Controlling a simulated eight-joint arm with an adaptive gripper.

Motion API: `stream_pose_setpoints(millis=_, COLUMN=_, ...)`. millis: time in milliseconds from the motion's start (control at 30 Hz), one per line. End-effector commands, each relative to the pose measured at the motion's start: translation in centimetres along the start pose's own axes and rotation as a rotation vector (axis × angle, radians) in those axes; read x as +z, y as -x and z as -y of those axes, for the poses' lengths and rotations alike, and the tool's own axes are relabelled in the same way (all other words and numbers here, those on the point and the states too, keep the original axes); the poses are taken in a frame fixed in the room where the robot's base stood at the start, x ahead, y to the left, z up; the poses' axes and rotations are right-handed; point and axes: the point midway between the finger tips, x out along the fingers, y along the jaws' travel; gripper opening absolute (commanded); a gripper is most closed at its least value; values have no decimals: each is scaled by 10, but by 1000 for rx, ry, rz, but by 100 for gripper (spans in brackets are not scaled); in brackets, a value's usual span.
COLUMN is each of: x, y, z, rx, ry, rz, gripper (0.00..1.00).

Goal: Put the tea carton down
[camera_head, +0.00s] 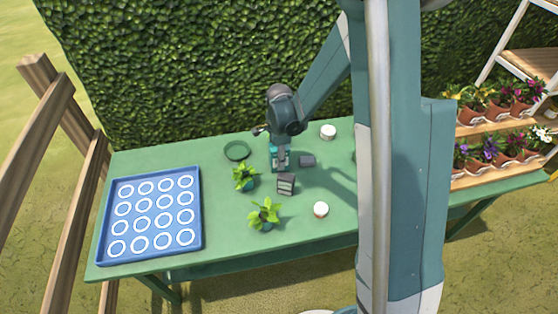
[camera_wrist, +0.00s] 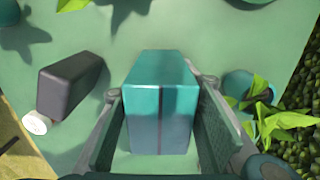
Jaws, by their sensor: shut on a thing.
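The tea carton is a teal box (camera_wrist: 160,95) with a dark stripe down its face, upright in the middle of the wrist view. My gripper (camera_wrist: 160,118) has a finger on each side of it and is shut on it. In the head view the carton (camera_head: 275,160) shows as a small teal patch under my gripper (camera_head: 281,156), at the back middle of the green table (camera_head: 340,190). The fingers partly cover it there. I cannot tell whether its bottom touches the table.
A dark block (camera_head: 307,160) stands close right of the carton, and a dark striped box (camera_head: 286,184) in front. Potted plants (camera_head: 244,178) (camera_head: 264,215) stand left and in front. A green ring (camera_head: 237,151) lies left. A blue tray (camera_head: 200,220) occupies the left end.

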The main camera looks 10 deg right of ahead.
Motion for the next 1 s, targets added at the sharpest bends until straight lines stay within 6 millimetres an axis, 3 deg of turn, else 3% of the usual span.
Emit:
stream_pose_setpoints(millis=533, x=0, y=-9, z=0, rx=0, ry=0, rz=0, gripper=19)
stream_pose_setpoints(millis=567, x=0, y=-8, z=0, rx=0, ry=0, rz=0, gripper=37)
stream_pose_setpoints(millis=633, x=0, y=-7, z=0, rx=0, ry=0, rz=0, gripper=46)
stream_pose_setpoints(millis=1000, x=0, y=-7, z=0, rx=0, ry=0, rz=0, gripper=48)
